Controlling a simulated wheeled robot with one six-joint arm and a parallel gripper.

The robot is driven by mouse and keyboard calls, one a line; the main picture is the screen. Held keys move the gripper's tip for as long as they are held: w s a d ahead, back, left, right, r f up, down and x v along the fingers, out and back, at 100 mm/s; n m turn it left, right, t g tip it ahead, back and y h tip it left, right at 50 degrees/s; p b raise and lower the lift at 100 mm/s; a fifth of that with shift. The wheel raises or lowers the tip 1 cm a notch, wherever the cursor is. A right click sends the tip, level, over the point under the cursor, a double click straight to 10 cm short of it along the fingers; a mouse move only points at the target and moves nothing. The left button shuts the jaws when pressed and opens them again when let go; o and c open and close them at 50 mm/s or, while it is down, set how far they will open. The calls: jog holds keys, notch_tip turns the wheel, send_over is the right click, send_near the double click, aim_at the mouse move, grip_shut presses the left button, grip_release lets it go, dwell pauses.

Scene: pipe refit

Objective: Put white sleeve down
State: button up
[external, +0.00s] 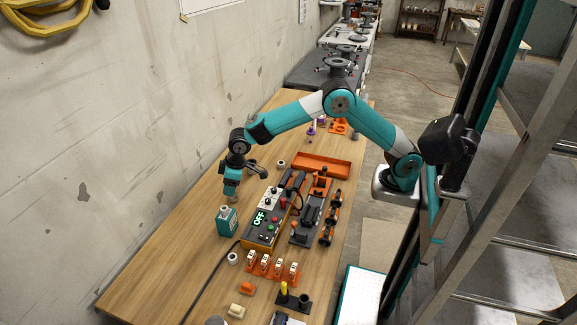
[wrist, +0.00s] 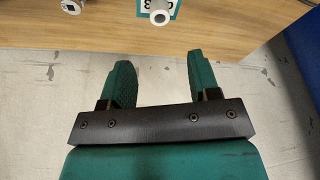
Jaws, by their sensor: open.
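My gripper (external: 231,192) points down above the left side of the workbench. In the wrist view its two teal fingers (wrist: 158,85) are spread wide with nothing between them. A small white hollow round piece (wrist: 159,17), which looks like a white sleeve, shows beyond the fingertips at the top edge, in front of a teal labelled block. In the external view the teal block (external: 227,222) stands just below my gripper. A white ring (external: 232,258) lies on the bench nearer the camera. I cannot tell which white piece is the task's sleeve.
A control box (external: 262,228) with a green OFF display stands right of the teal block. An orange rack (external: 272,268) with several white pieces is nearby. An orange tray (external: 322,166) lies farther back. The wooden bench (external: 165,265) is clear along the wall.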

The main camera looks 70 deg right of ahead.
jog(key=s+d+r+n+g+y, duration=0.1)
jog(key=s+d+r, duration=0.3)
jog(key=s, duration=0.6)
jog(key=s+d+r+g, duration=0.1)
jog(key=s+d+r, duration=0.3)
jog(key=s, duration=0.5)
jog(key=s+d+n+g+y, duration=0.1)
jog(key=s+d, duration=0.1)
jog(key=s, duration=1.6)
jog(key=shift+s+r+y, duration=0.2)
jog(key=shift+s+y, duration=0.15)
jog(key=shift+y, duration=0.05)
